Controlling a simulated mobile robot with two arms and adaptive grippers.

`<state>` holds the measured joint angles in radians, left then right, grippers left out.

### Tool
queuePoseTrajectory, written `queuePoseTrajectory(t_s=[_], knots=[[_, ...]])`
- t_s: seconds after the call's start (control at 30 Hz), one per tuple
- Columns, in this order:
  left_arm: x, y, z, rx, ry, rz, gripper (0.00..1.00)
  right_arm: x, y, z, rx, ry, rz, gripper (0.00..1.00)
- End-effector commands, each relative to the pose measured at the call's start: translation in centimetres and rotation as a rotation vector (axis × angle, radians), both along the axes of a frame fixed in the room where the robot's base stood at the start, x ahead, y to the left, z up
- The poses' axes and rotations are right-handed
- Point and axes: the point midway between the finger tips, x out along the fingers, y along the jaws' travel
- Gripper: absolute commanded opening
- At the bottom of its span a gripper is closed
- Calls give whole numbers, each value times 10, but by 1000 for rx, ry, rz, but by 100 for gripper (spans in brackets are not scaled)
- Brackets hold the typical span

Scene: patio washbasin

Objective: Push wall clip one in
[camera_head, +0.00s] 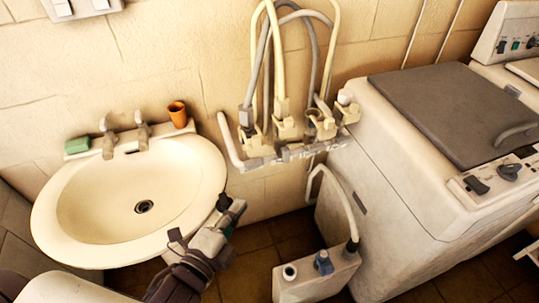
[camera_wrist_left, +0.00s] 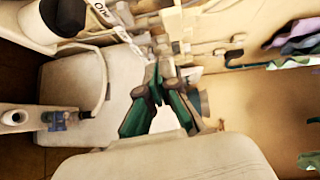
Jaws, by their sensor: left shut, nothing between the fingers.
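A row of beige clip-like fittings (camera_head: 288,129) sits on the wall along a grey pipe, with hoses running up from them. I cannot tell which one is wall clip one. In the left wrist view the wall fittings (camera_wrist_left: 185,48) are small and blurred beyond the fingertips. My left gripper (camera_head: 230,208) is low in front of the wall, beside the basin's right rim, below and apart from the fittings. Its green and dark fingers show in the left wrist view (camera_wrist_left: 160,75), tips together, with nothing between them. My right gripper is not in view.
The washbasin (camera_head: 185,165) is at the left, with an orange cup (camera_head: 177,115) and green soap (camera_head: 77,146) on its back edge. A washing machine (camera_head: 385,170) stands at the right. A canister (camera_head: 318,277) with a hose stands on the floor below the fittings.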

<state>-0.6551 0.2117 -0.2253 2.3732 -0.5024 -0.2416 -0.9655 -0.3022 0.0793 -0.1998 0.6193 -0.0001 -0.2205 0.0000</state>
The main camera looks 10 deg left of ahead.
Motion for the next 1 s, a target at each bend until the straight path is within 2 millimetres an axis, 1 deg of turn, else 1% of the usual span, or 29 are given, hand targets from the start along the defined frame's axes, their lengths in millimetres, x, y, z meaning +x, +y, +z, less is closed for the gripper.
queuePoseTrajectory(t_s=[0.03,0.1,0.2,0.3,0.63,0.77,0.87,1.0], knots=[[-3,0,16,19,-34,-4,0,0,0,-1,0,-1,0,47],[-6,0,34,41,-70,-6,0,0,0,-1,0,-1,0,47],[-8,0,47,58,-98,-6,0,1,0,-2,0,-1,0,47],[-9,0,50,63,-105,-6,0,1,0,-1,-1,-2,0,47],[-5,0,50,60,-104,-6,0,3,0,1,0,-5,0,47],[7,-3,52,60,-106,-7,0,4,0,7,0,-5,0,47],[24,-6,54,61,-107,-6,0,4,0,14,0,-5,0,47],[55,-12,54,59,-107,-6,0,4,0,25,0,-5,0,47]])
